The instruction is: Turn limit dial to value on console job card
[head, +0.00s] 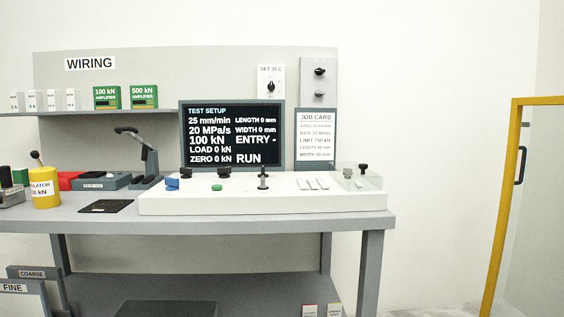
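The white console (290,203) stands on a grey bench. Black dials sit along its back edge, one at the left (186,172) and one to its right (224,171). A black upright knob or lever (264,177) is further right. No label shows which is the limit dial. The job card (316,137) stands behind the console; its small text seems to read LIMIT 750 kN. The dark screen (232,134) beside it shows 25 mm/min, 20 MPa/s, 100 kN, load 0 kN and RUN. Neither of my grippers is in view.
The console also carries a blue part (172,183), a green button (217,188), white keys (313,183) and a clear cover (356,177) around a black knob. A yellow cylinder (45,188) stands at left. A yellow door frame (510,190) is at right; floor between is clear.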

